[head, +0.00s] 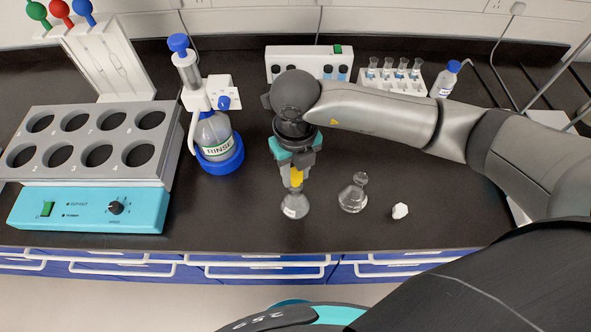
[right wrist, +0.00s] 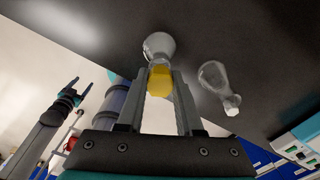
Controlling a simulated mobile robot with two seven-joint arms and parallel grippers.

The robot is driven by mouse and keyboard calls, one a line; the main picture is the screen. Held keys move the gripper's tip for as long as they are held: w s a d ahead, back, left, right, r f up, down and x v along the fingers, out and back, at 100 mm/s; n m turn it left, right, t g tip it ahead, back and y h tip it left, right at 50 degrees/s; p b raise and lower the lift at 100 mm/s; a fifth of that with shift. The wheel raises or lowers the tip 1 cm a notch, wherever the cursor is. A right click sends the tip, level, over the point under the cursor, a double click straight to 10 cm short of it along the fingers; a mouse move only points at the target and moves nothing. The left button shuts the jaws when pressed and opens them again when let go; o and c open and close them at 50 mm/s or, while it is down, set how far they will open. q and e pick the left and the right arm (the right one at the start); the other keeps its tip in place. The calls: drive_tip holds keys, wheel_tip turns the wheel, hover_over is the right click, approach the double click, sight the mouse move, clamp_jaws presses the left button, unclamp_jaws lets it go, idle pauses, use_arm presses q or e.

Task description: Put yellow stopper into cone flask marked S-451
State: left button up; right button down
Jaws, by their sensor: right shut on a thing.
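The yellow stopper (head: 296,178) is between the fingers of my right gripper (head: 292,178), which is shut on it and points down; in the right wrist view the stopper (right wrist: 160,80) shows between the fingertips. A clear cone flask (head: 294,206) with a white label stands directly below, its mouth at the stopper. I cannot tell whether the stopper is seated in the neck, and the label is too small to read. A second clear cone flask (head: 353,194) stands to the right. My left gripper (right wrist: 79,86) shows only in the right wrist view, small, with its fingers apart.
A small white lump (head: 400,211) lies right of the flasks. The rinse bottle (head: 217,138) stands left in a blue ring. A grey block with holes (head: 88,140) is farther left. A tube rack (head: 391,77) and blue-capped bottle (head: 446,80) stand behind. The right front counter is mostly clear.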

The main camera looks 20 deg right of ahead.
drive_tip(key=shift+f+b, duration=0.8)
drive_tip(key=shift+f, duration=0.15)
drive_tip(key=shift+c, duration=2.4)
unclamp_jaws()
drive_tip(key=shift+r, duration=0.1)
wheel_tip(320, 180, up, 15)
drive_tip(key=shift+s, duration=0.1)
